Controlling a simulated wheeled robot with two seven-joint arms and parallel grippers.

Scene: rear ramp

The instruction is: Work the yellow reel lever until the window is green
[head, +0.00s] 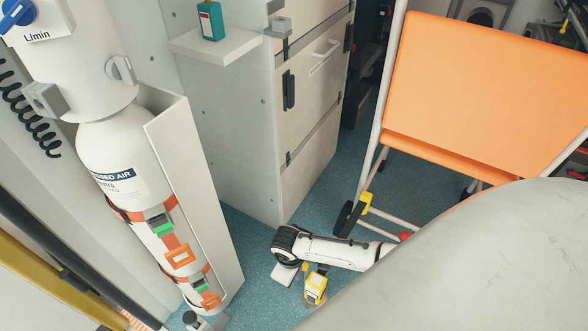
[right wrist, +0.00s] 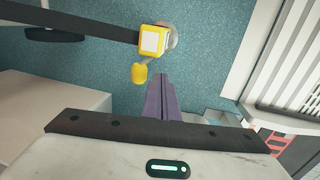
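The yellow reel (head: 315,288) sits low near the floor in the head view, beside the end of my right arm. In the right wrist view the reel (right wrist: 152,40) is at the top centre, and its window (right wrist: 150,41) looks white, not green. The yellow lever (right wrist: 139,73) sticks out below the reel. The purple-grey fingers of my right gripper (right wrist: 162,78) lie together, with nothing seen between them. Their tips are just right of the lever; I cannot tell whether they touch it. In the head view my right gripper (head: 286,272) shows small. My left gripper is out of view.
A dark strap (right wrist: 75,22) runs left from the reel. A strapped air cylinder (head: 115,160) stands at the left. Blue floor (head: 255,255) is clear between them.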

